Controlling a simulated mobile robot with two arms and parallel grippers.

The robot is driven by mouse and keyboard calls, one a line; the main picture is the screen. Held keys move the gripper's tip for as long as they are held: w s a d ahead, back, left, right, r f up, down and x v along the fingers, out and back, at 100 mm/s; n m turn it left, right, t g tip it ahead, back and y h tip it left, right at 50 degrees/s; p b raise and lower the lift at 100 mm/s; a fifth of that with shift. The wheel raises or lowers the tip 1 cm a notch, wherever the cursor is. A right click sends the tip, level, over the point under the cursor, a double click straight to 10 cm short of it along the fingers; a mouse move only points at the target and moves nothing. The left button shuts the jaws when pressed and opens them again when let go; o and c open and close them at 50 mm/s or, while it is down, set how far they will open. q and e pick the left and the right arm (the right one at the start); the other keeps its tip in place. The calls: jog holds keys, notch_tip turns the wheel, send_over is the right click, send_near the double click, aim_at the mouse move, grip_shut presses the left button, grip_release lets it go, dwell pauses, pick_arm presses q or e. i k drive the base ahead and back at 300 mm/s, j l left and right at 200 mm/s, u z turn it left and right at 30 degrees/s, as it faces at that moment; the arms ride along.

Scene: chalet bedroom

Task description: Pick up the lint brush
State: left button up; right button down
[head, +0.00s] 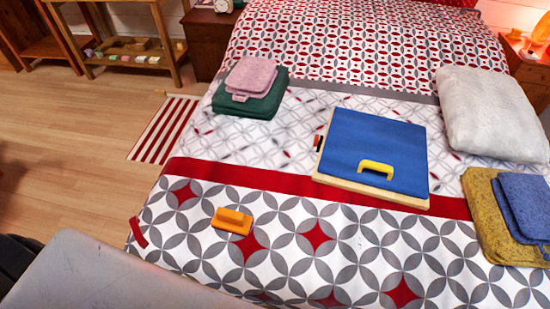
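An orange block-like object with a raised grip, apparently the lint brush (232,221), lies on the patterned bed cover (180,228) near the bed's front left part. Its underside is hidden against the cover. Nothing touches it from above. Neither of my grippers shows in the head view.
A blue-topped board (350,140) with a yellow handle (376,168) lies mid-bed. Folded pink (251,77) and green cloths (250,107) lie behind left. A white pillow (490,112) and yellow (484,205) and blue cloths (527,200) lie right. The cover around the brush is clear.

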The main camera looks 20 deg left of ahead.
aim_at(229, 221)
jog(key=u, duration=1.1)
jog(key=j+z, duration=0.1)
